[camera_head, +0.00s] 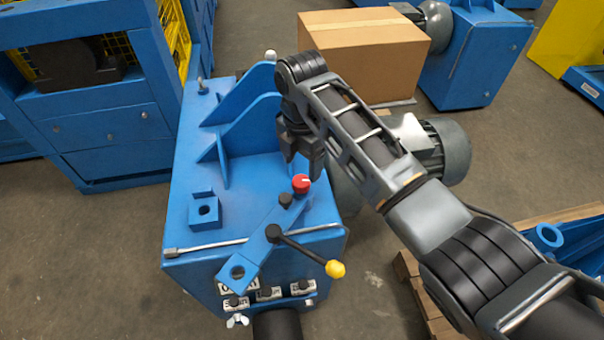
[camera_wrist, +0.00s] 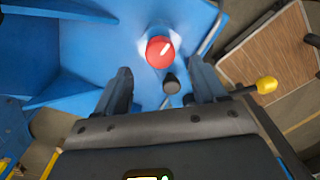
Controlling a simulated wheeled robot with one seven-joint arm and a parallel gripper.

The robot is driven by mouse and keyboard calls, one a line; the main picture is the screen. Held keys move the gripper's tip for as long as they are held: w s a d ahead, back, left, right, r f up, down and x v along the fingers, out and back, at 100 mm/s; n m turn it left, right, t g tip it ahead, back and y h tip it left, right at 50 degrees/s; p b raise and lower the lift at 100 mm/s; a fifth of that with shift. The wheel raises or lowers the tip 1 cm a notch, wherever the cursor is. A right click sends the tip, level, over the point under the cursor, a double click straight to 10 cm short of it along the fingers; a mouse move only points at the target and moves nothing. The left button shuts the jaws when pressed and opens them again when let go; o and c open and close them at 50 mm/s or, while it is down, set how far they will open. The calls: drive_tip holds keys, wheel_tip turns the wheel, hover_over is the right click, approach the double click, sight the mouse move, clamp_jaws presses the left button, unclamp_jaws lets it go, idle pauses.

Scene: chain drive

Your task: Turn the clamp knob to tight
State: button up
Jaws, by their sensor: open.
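The clamp knob appears to be the red round knob (camera_head: 301,184) with a white pointer line, on the blue machine. In the wrist view the red knob (camera_wrist: 160,52) lies ahead of the jaws, slightly left of their centre line. My gripper (camera_head: 302,170) points down just above the red knob. In the wrist view its two fingers (camera_wrist: 160,82) are apart and empty. No tight or loose marking is readable near the knob.
A black lever with a yellow ball end (camera_head: 335,269) sticks out to the right, near my gripper. A blue upright bracket (camera_head: 245,125) stands behind. Labelled switches (camera_head: 268,293) line the machine's front edge. A cardboard box (camera_head: 365,45) stands at the back.

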sight(302, 180)
drive_tip(key=shift+f, duration=2.7)
drive_tip(key=shift+c, duration=0.4)
drive_tip(key=c, duration=1)
